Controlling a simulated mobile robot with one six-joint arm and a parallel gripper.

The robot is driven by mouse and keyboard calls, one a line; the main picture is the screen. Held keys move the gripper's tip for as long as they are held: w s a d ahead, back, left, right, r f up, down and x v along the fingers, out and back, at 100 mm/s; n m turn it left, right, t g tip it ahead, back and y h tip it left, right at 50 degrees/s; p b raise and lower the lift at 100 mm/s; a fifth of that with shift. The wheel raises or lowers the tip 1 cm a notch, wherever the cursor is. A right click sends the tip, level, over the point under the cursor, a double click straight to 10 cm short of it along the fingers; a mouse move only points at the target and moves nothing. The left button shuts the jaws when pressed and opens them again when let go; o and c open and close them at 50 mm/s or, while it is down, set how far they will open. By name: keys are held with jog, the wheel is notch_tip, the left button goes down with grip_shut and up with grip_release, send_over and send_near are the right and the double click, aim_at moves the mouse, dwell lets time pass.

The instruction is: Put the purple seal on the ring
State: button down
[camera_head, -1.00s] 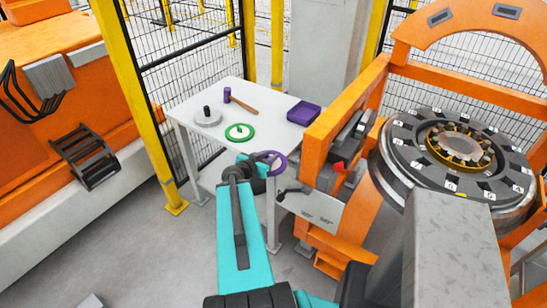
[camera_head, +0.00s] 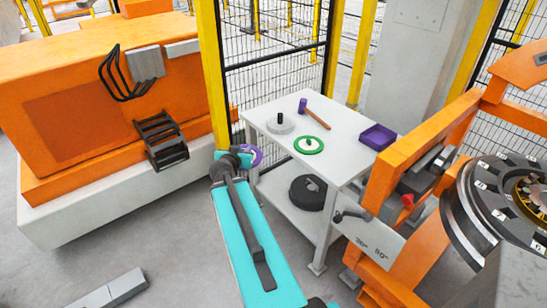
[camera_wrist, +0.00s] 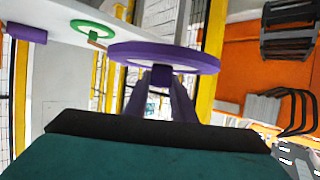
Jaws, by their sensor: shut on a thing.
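The purple seal (camera_head: 258,156) is a flat purple ring held at the end of my teal arm, left of the white table's front corner. In the wrist view the seal (camera_wrist: 195,57) spans the top middle, seen nearly edge-on. My gripper (camera_wrist: 161,77) is shut on a small purple block at the seal's underside. In the head view my gripper (camera_head: 244,155) partly hides the seal.
The white table (camera_head: 340,165) holds a grey disc (camera_head: 283,126), a green ring (camera_head: 308,146), a hammer (camera_head: 317,113) and a purple tray (camera_head: 378,137). A black round part (camera_head: 308,192) lies on its lower shelf. An orange machine (camera_head: 80,110) stands left.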

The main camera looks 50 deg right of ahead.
jog(key=w+a+r+n+t+y+b, duration=0.1)
jog(key=w+a+r+n+t+y, duration=0.25)
jog(key=w+a, duration=0.6)
jog(key=w+a+r+n+t+y+b, duration=0.1)
jog(key=w+a+r+n+t+y, duration=0.2)
jog(key=w+a, duration=0.7)
jog(key=w+a+r+n+y+b, duration=0.1)
jog(key=a+r, duration=0.4)
jog(key=a, duration=0.9)
jog(key=w+a+r+n+y, duration=0.1)
jog(key=a+r+n+y, duration=0.3)
jog(key=a, duration=1.1)
notch_tip(320, 180, up, 2)
jog(key=shift+w+n+t+y+b, duration=0.35)
jog(key=shift+w+n+t+b, duration=0.1)
jog(key=shift+n, duration=0.1)
jog(key=shift+s+d, duration=0.1)
